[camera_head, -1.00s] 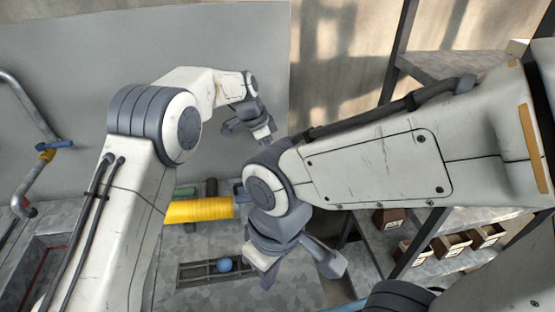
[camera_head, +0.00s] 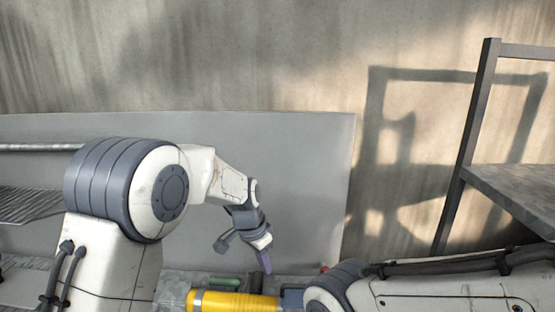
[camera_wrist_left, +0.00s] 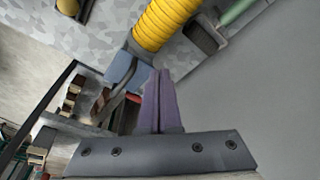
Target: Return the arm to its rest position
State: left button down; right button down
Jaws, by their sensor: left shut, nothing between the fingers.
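My left arm reaches in from the left, over the work surface. Its gripper (camera_head: 263,262) hangs in front of the grey panel, just above the yellow ribbed object. In the left wrist view its purple fingers (camera_wrist_left: 160,100) are together with nothing between them. My right arm crosses the bottom right corner of the head view, and its gripper is out of the picture.
The yellow ribbed object (camera_head: 235,302) lies on the surface below my left gripper; it also shows in the left wrist view (camera_wrist_left: 165,22). A grey panel (camera_head: 310,190) stands behind. A metal shelf (camera_head: 515,190) stands at the right. A wire rack (camera_head: 25,203) is at the left.

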pick_arm(q)
jog(key=s+a+f+n+t+y, duration=0.1)
jog(key=s+a+f+n+y, duration=0.1)
jog(key=s+a+n, duration=1.2)
jog(key=s+d+r+m+g, duration=0.1)
jog(key=s+d+r+m, duration=0.2)
jog(key=s, duration=0.6)
jog(key=s+d+r+m+g+h, duration=0.1)
jog(key=s+d+r+m, duration=0.2)
jog(key=s+d+m, duration=0.5)
jog(key=shift+s+d+m+g, duration=0.3)
jog(key=shift+s+d, duration=0.2)
jog(key=shift+s, duration=0.1)
